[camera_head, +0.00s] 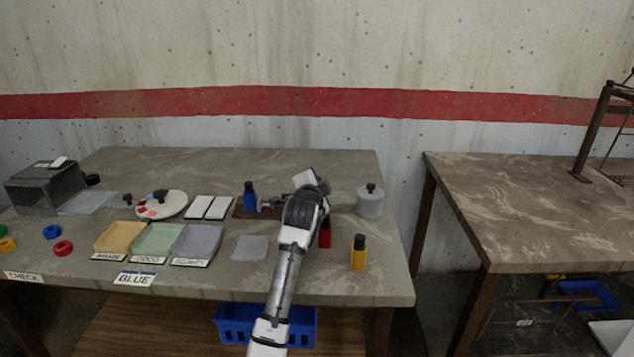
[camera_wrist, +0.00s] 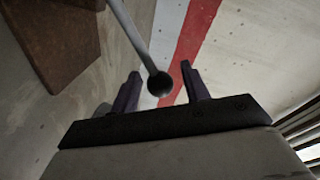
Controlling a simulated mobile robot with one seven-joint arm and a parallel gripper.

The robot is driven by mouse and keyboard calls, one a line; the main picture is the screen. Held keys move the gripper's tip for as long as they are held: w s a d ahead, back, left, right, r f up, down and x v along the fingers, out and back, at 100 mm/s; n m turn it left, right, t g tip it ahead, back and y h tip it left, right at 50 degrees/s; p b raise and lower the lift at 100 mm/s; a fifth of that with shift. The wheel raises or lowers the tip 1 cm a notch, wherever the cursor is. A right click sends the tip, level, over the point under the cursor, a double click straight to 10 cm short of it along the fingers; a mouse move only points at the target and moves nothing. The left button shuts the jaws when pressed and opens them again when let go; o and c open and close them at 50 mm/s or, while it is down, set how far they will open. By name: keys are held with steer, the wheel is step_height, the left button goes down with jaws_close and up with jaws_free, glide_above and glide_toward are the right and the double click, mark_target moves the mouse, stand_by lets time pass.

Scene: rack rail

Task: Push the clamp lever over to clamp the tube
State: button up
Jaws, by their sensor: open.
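In the wrist view the clamp lever is a thin grey rod (camera_wrist: 131,35) ending in a round black knob (camera_wrist: 159,84). The knob shows between the two dark fingers of my open gripper (camera_wrist: 160,88); contact cannot be told. A brown block (camera_wrist: 55,38) is at the upper left of that view. In the head view, grey metal clamp parts (camera_head: 272,203) sit on a brown base (camera_head: 240,211), just left of my arm. My arm hides the rest of the clamp, the lever and my fingertips. The tube cannot be made out clearly.
A blue bottle (camera_head: 249,197) stands left of the clamp parts. A red bottle (camera_head: 325,234), a yellow bottle (camera_head: 358,253) and a grey canister (camera_head: 370,203) stand to the right of my arm. Flat trays (camera_head: 158,240) lie at front left. The table's back strip is clear.

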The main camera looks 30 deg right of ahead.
steer(key=shift+r, duration=0.15)
step_height(320, 180, up, 20)
steer(key=b, duration=0.2)
stand_by(0.3)
